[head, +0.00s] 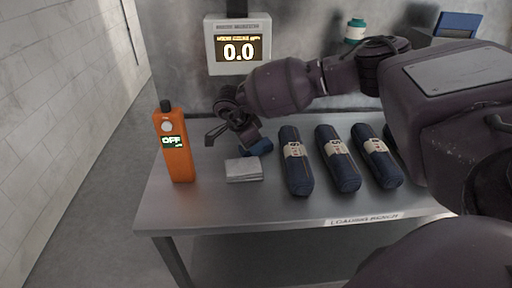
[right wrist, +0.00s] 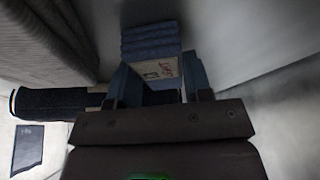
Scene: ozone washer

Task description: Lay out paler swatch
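A folded pale grey cloth (head: 244,169) lies flat on the metal table, left of the dark rolls. In the right wrist view, this blue layered cloth (right wrist: 150,40) with a pale, marked label sits between the two fingers (right wrist: 160,82), which press close on both sides. Whether it touches the table cannot be told. My left gripper is not in view.
An orange handheld device (head: 176,150) reading OFF stands at the table's left. Several dark blue labelled rolls lie to the right, the nearest one (head: 296,165) close to the pale cloth. A wall display (head: 238,46) reads 0.0. The table's front left (head: 205,205) is clear.

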